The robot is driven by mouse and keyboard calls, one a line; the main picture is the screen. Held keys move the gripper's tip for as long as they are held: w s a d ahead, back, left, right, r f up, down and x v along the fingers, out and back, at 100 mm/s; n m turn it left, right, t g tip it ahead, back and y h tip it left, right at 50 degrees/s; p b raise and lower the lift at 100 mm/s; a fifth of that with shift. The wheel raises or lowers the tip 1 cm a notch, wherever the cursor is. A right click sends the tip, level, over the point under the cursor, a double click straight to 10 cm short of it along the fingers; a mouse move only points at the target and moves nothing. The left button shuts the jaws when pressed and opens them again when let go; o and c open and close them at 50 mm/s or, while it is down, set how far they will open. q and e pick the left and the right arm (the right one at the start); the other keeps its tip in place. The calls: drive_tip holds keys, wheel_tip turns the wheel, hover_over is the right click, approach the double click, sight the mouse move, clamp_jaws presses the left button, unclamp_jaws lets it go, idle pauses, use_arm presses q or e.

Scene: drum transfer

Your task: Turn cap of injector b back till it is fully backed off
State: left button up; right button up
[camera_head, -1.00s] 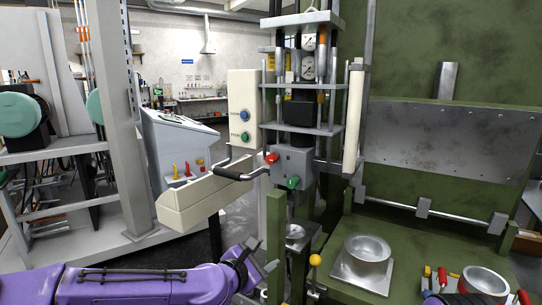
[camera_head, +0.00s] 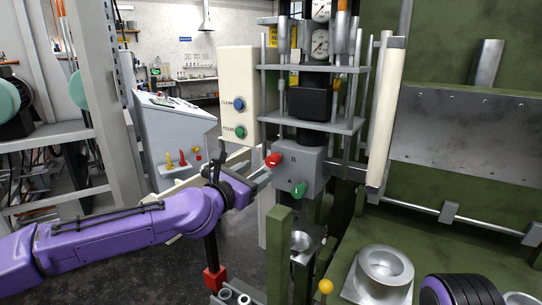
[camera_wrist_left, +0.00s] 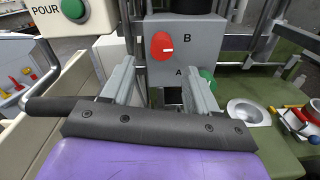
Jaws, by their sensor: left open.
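The cap of injector B is a red knob (camera_head: 273,160) on the left of a grey block (camera_head: 312,168), beside the letter B. It carries a white mark in the left wrist view (camera_wrist_left: 163,46). A green knob (camera_head: 299,190) by the letter A sits lower right on the same block. My left gripper (camera_head: 262,182) is just below and left of the red knob, open and empty. In the left wrist view its fingers (camera_wrist_left: 160,88) point at the block, with the red knob ahead, above and between them, apart from both. My right gripper is not in view.
A cream panel with a blue button (camera_head: 240,104) and a green button (camera_head: 241,132) stands left of the block. A green post (camera_head: 279,240) rises just below it. A metal cup (camera_head: 384,268) and a yellow-topped lever (camera_head: 326,286) lie lower right.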

sight(270, 161)
use_arm(q)
drive_tip(key=w+d+r+p, duration=0.2)
drive_tip(key=w+d+p, duration=0.1)
drive_tip(key=w, duration=0.1)
drive_tip(key=w+d+f, duration=0.1)
drive_tip(key=w, duration=0.1)
drive_tip(key=w+p, duration=0.1)
drive_tip(key=shift+w+d+f, duration=0.2)
drive_tip(key=shift+w+f, duration=0.1)
drive_tip(key=shift+f, duration=0.05)
drive_tip(key=shift+s+r, duration=0.3)
drive_tip(key=shift+s, duration=0.25)
drive_tip(key=c, duration=0.3)
drive_tip(key=shift+a, duration=0.1)
drive_tip(key=c, duration=0.7)
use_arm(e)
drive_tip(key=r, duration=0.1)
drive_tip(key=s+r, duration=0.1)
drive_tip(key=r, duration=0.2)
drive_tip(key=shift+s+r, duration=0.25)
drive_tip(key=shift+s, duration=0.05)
